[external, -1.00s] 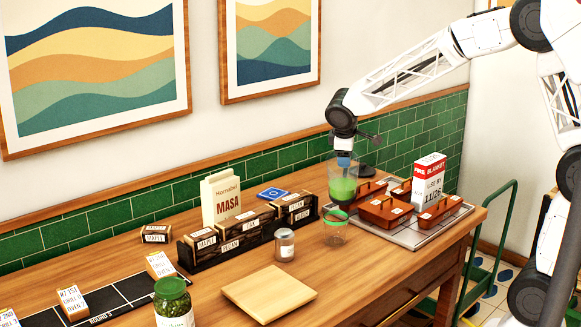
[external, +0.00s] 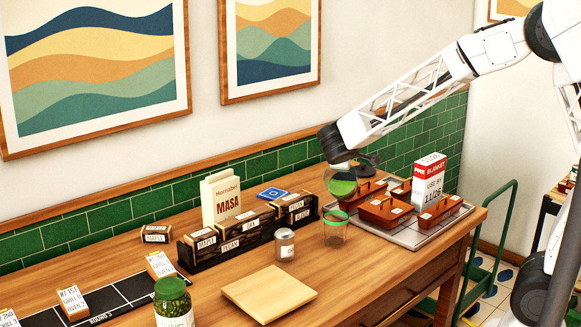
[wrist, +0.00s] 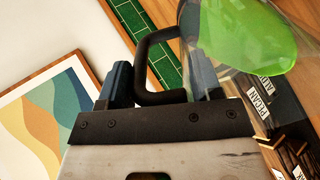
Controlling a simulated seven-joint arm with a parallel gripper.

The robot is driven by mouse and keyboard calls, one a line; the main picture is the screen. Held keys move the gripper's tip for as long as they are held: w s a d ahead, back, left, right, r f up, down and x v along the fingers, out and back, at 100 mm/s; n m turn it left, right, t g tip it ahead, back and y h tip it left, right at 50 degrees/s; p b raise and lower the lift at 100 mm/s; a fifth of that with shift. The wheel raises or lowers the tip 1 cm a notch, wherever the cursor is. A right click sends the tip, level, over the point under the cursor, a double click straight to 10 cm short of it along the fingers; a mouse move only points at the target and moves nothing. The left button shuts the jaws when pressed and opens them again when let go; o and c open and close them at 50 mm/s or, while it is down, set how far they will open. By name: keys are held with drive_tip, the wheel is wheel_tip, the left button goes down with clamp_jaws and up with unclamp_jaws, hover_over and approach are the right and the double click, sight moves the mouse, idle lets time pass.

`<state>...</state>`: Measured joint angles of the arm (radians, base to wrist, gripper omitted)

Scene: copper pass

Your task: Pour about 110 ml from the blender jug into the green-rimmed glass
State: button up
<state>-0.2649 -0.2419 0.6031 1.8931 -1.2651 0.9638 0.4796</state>
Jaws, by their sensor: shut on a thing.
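The clear blender jug (external: 340,170) holds bright green liquid and is tilted above the green-rimmed glass. The jug (wrist: 213,20) and its green liquid also show at the upper right of the wrist view. My gripper (wrist: 155,82) is shut on the jug's black handle (wrist: 144,62), with a blue finger on each side. In the external view the fingers are hard to make out. The green-rimmed glass (external: 335,232) stands upright on the table below the jug, apart from it. I see no stream between them and no clear green fill in the glass.
A tray (external: 420,240) with several brown lidded boxes lies right of the glass, with a white-and-red carton (external: 429,180) behind. A small jar (external: 284,245) and a rack of labelled boxes (external: 240,248) stand left. A wooden board (external: 269,294) lies in front.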

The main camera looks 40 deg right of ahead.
drive_tip(key=shift+s+a+f, duration=0.15)
drive_tip(key=shift+a+f, duration=0.1)
drive_tip(key=shift+f, duration=0.1)
drive_tip(key=shift+s+a+f+t+h, duration=0.15)
drive_tip(key=shift+a+f+t+h, duration=0.1)
drive_tip(key=shift+t+h, duration=0.2)
drive_tip(key=shift+s+a+r+t+h, duration=0.4)
drive_tip(key=shift+a+r+h, duration=0.15)
drive_tip(key=shift+r+h, duration=0.15)
idle(1.0)
drive_tip(key=shift+s+a+r+t+h, duration=0.25)
drive_tip(key=shift+s+a+h, duration=0.25)
drive_tip(key=shift+a, duration=0.3)
idle(1.0)
